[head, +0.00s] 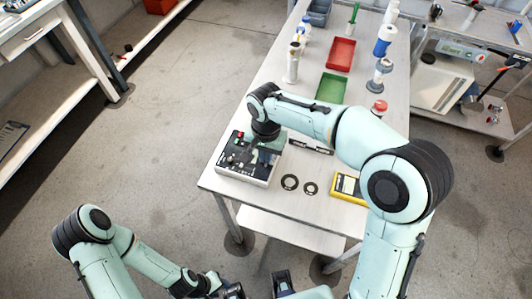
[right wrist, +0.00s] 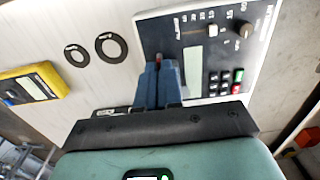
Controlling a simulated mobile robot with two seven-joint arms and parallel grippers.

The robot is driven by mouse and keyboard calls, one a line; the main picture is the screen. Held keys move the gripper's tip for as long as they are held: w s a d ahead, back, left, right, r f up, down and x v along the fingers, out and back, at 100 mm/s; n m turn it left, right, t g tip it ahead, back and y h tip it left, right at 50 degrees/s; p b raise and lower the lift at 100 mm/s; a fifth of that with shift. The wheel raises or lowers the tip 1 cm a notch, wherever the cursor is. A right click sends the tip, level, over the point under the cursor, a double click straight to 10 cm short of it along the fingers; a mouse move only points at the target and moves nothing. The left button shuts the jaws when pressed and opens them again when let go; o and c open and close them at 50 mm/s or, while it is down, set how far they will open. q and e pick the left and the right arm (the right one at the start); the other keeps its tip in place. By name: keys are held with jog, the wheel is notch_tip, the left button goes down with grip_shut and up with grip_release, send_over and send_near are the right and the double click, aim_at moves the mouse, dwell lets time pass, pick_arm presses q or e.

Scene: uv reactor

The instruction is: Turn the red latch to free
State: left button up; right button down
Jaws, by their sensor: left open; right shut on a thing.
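The UV reactor unit is a flat box (head: 243,172) with a dark control panel (right wrist: 200,50), near the left front corner of the table. My right gripper (head: 262,156) reaches down onto the panel from above. In the right wrist view its blue-grey fingers (right wrist: 159,72) are close together on the panel's edge, shut on a small part. A bit of red, which I take for the red latch (right wrist: 159,59), shows between the fingertips; most of it is hidden. My left gripper (head: 232,291) is low at the bottom edge, empty, away from the table and partly cut off.
Two dark rings (head: 289,182) and a yellow meter (head: 347,187) lie on the table right of the unit. A green tray (head: 331,88), a red tray (head: 341,53) and several bottles stand farther back. The panel has a knob (right wrist: 246,30) and buttons.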

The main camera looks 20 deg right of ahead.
pick_arm(q)
jog(key=shift+r, duration=0.15)
pick_arm(e)
jog(key=shift+n, duration=0.3)
jog(key=n+p, duration=0.1)
jog(key=n, duration=0.2)
jog(key=shift+r+n, duration=0.1)
jog(key=shift+n, duration=0.3)
jog(key=n+p, duration=0.1)
jog(key=n, duration=0.3)
jog(key=shift+a+n, duration=0.1)
jog(key=shift+n, duration=0.2)
jog(key=n+p, duration=0.1)
jog(key=n, duration=0.3)
jog(key=shift+a, duration=0.1)
pick_arm(q)
jog(key=w+r+p, duration=0.1)
jog(key=w+r, duration=0.2)
jog(key=r, duration=0.2)
jog(key=shift+w, duration=0.25)
pick_arm(e)
jog(key=shift+n, duration=2.4)
pick_arm(q)
jog(key=shift+r, duration=0.1)
pick_arm(e)
jog(key=c, duration=1.3)
grip_release()
